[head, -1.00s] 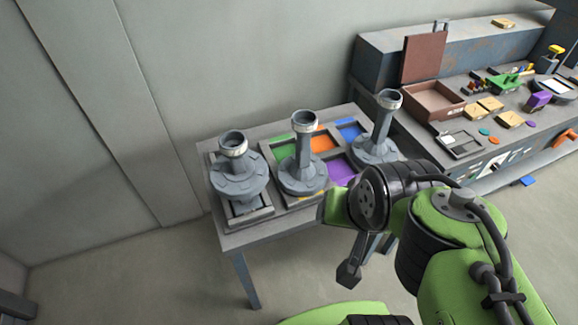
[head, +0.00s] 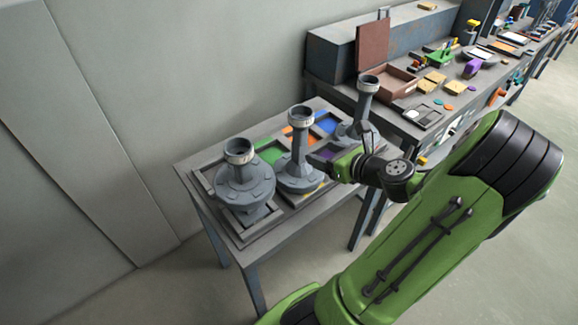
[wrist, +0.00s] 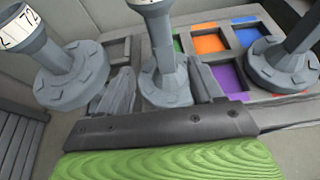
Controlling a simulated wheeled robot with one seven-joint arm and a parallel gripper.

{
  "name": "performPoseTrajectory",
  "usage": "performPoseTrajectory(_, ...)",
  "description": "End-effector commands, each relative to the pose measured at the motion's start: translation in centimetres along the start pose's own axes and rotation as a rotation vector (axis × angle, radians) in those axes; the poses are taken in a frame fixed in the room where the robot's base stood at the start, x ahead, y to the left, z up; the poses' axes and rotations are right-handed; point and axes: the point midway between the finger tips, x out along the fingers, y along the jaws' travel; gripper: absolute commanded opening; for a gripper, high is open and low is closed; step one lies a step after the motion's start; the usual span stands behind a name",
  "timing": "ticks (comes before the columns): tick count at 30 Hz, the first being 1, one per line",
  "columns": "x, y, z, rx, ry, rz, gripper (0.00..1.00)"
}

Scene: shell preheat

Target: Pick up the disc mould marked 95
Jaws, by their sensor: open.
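Three grey moulds with flanged discs and upright necks stand on the table: a left mould (head: 244,182), a middle mould (head: 298,172) and a right mould (head: 363,112). Each neck has a pale band near its top, and I cannot read a 95 on any of them. My gripper (wrist: 160,72) is open, its fingers on either side of the middle mould (wrist: 165,88) in the wrist view. I cannot tell whether they touch it. The left mould (wrist: 70,72) has dark marks on its band. The right mould (wrist: 284,66) stands clear of the fingers.
The grey table (head: 205,172) carries a tray with green, orange, blue (head: 327,123) and purple (wrist: 229,78) squares. The left and right moulds stand close beside the gripper. A bench with a brown box (head: 390,82) and small items stands behind to the right.

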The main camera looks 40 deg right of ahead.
Motion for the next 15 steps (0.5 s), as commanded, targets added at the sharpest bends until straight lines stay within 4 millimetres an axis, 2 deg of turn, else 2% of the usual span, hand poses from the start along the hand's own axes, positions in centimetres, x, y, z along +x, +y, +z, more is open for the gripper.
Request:
performPoseTrajectory(1, 1.6, 0.1, -0.4, -0.004, 0.0, 0.008, 0.66)
performPoseTrajectory(6, 5.7, 0.1, -0.4, -0.006, 0.0, 0.006, 0.66)
performPoseTrajectory(12, 8.2, 0.0, -0.3, -0.005, 0.002, 0.003, 0.66)
performPoseTrajectory(15, 10.1, -0.2, -0.4, -0.006, 0.0, 0.005, 0.66)
